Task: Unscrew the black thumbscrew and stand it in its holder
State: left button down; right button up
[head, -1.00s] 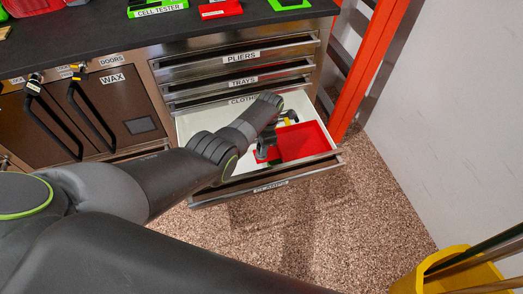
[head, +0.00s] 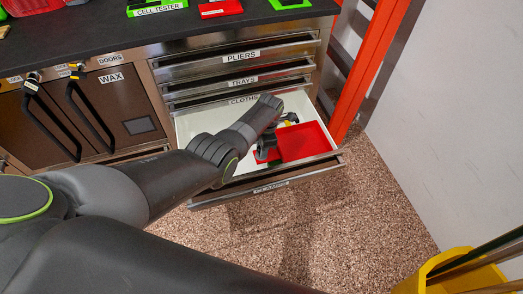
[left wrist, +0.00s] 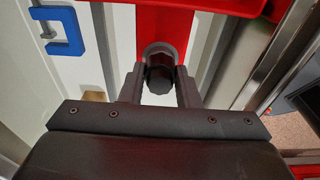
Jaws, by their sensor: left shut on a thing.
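The black thumbscrew (left wrist: 161,76) shows in the left wrist view as a dark ridged knob between my left fingers, against a red part (left wrist: 190,20). My left gripper (left wrist: 160,86) is shut on it. Whether its thread is still in the red part is hidden. In the head view my left gripper (head: 266,150) points down into an open drawer (head: 195,126), beside a red tray (head: 305,143); the thumbscrew is too small to tell there. I cannot make out its holder for certain. My right gripper is not in view.
A blue clamp (left wrist: 68,30) lies left of my gripper in the left wrist view. Closed drawers (head: 240,72) stand behind the open one. An orange ladder (head: 365,60) stands right of the chest, and a yellow bucket (head: 445,265) at the lower right.

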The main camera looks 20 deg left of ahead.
pick_arm(q)
jog(key=c, duration=1)
grip_release()
jog(key=shift+f, duration=0.15)
jog(key=shift+r+p, duration=0.55)
jog(key=shift+r, duration=0.05)
notch_tip(320, 180, up, 3)
jog(key=p, duration=0.2)
jog(key=shift+f+p, duration=0.15)
jog(key=shift+p, duration=0.15)
notch_tip(320, 180, up, 5)
jog(key=p, duration=0.5)
jog(key=shift+d, duration=0.15)
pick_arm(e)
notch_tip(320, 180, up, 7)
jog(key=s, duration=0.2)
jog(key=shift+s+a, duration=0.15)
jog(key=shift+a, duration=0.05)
